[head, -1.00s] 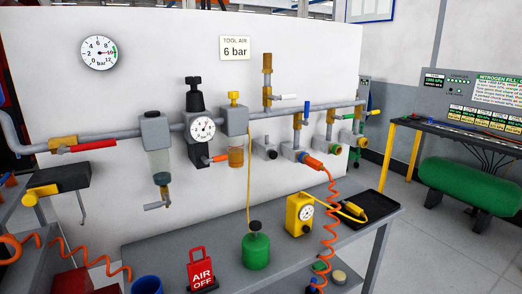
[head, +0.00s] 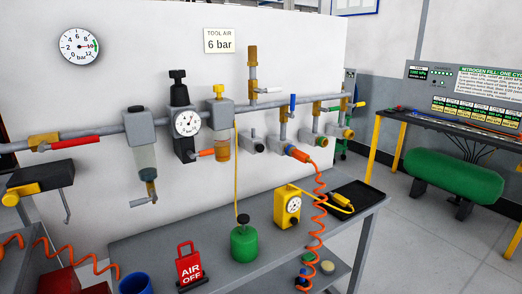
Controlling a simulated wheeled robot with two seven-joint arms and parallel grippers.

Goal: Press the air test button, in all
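A yellow tester box (head: 287,207) with a round gauge stands on the grey bench, right of a green bottle (head: 244,243). A yellow-handled piece (head: 338,201) on a yellow lead lies by the black tray. No button marked as an air test button can be made out. The air line (head: 90,134) runs along the white wall with a regulator gauge (head: 187,123), a red lever (head: 73,142) and a blue lever (head: 292,103). A "TOOL AIR 6 bar" sign (head: 219,40) hangs above. Neither of my grippers is in view.
A red "AIR OFF" tag (head: 189,265) and blue cup (head: 135,284) stand at the bench's front. An orange coiled hose (head: 320,210) hangs before the bench. A nitrogen fill panel (head: 485,85) and green tank (head: 455,179) stand right. Grey floor (head: 415,240) between is clear.

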